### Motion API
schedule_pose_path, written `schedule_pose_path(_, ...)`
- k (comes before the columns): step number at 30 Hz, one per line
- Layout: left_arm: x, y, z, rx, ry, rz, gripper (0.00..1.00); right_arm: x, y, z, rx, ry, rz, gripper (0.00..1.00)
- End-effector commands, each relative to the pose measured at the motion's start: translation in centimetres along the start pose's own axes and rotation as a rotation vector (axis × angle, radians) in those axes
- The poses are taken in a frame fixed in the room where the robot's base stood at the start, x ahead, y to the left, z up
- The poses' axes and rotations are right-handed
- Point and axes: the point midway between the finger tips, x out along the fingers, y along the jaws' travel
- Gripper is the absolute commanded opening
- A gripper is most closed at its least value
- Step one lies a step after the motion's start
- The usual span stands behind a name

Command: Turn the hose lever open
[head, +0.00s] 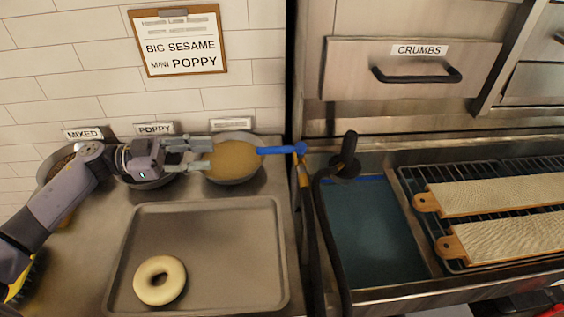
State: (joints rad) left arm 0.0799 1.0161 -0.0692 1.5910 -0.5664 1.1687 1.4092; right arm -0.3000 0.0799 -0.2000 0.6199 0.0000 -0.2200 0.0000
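The hose lever (278,150) is a blue handle at the wall side of the counter, in the middle of the head view. It points left, over the right edge of the sesame bowl, from a yellow fitting (303,174). A black hose (328,235) with a dark round nozzle head (346,164) is just right of it. My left gripper (211,155) reaches in from the left with its fingers pointing right. The fingers are apart with nothing between them. They stop over the left part of the sesame bowl, short of the lever. My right gripper is not in view.
A bowl of tan sesame seeds (236,160) lies beneath the lever's free end. A metal tray (225,250) with one bagel (160,280) is in front. A blue-green basin (370,235) and a rack with wooden boards (500,195) are right. The wall is close behind.

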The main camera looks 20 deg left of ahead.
Motion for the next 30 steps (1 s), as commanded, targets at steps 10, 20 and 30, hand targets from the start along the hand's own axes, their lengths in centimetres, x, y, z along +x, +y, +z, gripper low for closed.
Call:
schedule_pose_path(10,5.0,0.0,-0.5,0.000,0.007,0.002,0.34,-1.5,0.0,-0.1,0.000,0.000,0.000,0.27)
schedule_pose_path(20,12.2,-0.1,-0.5,0.001,0.006,0.001,0.34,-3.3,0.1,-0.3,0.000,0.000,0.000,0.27)
schedule_pose_path(30,16.9,0.0,-0.2,0.000,0.002,-0.001,0.34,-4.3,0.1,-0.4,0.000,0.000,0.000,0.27)
